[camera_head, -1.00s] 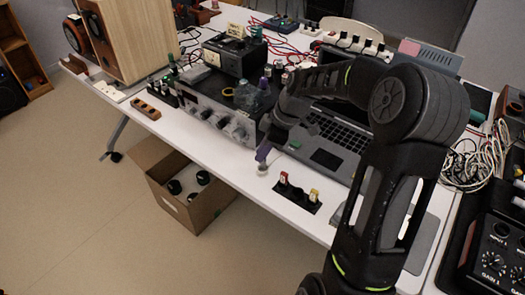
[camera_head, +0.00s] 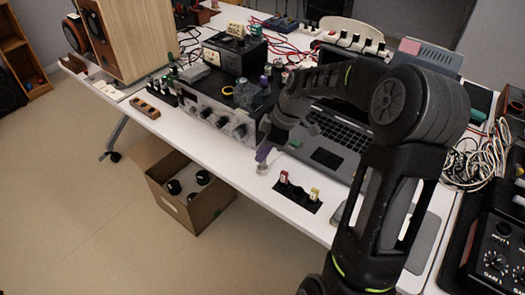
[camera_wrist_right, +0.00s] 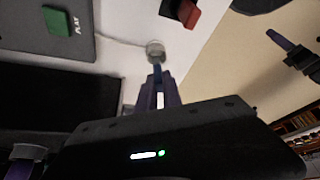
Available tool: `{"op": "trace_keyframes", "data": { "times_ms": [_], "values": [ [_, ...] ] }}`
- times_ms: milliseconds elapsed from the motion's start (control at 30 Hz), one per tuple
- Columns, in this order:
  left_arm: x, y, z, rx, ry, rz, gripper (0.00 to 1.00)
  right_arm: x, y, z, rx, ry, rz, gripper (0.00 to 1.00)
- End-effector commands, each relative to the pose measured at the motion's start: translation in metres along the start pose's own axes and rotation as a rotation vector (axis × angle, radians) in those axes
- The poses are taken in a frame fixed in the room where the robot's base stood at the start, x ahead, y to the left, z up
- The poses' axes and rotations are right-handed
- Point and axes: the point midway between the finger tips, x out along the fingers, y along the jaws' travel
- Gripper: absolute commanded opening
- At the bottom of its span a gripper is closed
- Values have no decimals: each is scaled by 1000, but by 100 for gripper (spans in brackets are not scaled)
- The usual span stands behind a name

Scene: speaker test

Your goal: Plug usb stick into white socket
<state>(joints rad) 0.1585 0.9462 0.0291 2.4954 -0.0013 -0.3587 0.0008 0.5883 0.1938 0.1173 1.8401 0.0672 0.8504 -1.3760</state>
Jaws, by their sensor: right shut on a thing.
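The white socket (camera_head: 262,168) is a small round piece on the white table near its front edge. It also shows in the right wrist view (camera_wrist_right: 155,50), with a pale cable running off to the left. My right gripper (camera_head: 265,153) has purple fingers just above the socket. It is shut on the usb stick (camera_wrist_right: 157,73), a small bluish piece mostly hidden between the fingers. The stick points at the socket and overlaps its edge in the wrist view; I cannot tell whether it is inserted. A dark, purple-tipped shape at the wrist view's right looks like my left gripper (camera_wrist_right: 290,48).
A black holder (camera_head: 298,193) with a red and a yellow stick stands right of the socket. A laptop (camera_head: 335,140) lies behind my right gripper, and an amplifier (camera_head: 218,112) with knobs stands to the left. An open cardboard box (camera_head: 190,200) is on the floor below.

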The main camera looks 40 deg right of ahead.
Motion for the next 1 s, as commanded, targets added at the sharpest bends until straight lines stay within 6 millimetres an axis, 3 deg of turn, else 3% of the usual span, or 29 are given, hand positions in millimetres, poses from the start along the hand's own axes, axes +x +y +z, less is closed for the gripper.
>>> {"op": "trace_keyframes", "data": {
  "times_ms": [1000],
  "values": [
    [17, -6, 0, 0, 0, 0, 76, 20, 0, 8, 0, 0, 0, 0]
  ]
}}
